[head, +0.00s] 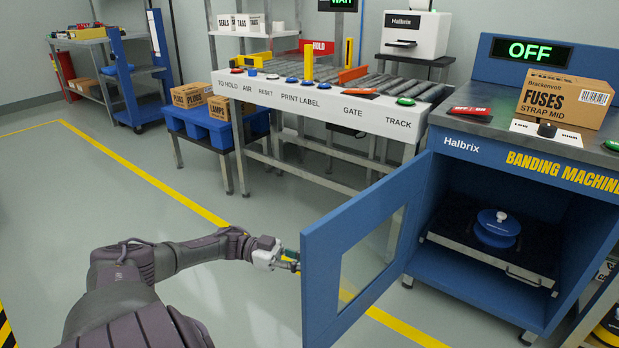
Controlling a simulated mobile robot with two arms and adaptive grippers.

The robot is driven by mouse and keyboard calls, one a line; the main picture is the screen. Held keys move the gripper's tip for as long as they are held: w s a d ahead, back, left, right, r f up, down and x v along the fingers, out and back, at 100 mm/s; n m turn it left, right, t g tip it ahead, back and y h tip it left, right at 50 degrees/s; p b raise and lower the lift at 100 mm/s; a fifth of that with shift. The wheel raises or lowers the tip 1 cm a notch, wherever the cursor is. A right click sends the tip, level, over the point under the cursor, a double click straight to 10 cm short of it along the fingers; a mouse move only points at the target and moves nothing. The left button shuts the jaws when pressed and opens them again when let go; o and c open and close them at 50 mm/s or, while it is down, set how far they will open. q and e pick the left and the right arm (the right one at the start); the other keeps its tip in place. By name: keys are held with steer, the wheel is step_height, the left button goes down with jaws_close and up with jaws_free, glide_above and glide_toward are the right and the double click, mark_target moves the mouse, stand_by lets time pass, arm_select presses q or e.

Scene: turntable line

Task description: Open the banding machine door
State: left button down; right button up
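The banding machine (474,150) is a blue cabinet at the right with an OFF display on top. Its blue framed door (321,262) with a clear window is swung wide open toward me, hinged on the cabinet's left side. The inside shows a dark pull-out tray (450,243) bearing a round blue part (496,230). My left gripper (290,262) is at the outer side of the door, close to its free edge. The fingertips are small and partly hidden by the door, so their opening and any contact are unclear. My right gripper is out of view.
On the machine's top are a FUSES carton (565,98), a red button (470,111) and a dial (547,130). Behind the door runs a roller conveyor (400,84) with a labelled front panel. A blue pallet (205,126) holds cartons. Floor left of the door is clear.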

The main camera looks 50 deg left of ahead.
arm_select(q)
steer(key=shift+a, duration=0.2)
steer(key=c, duration=1.2)
jaws_free()
steer(key=v, duration=1.2)
steer(key=shift+f, duration=0.1)
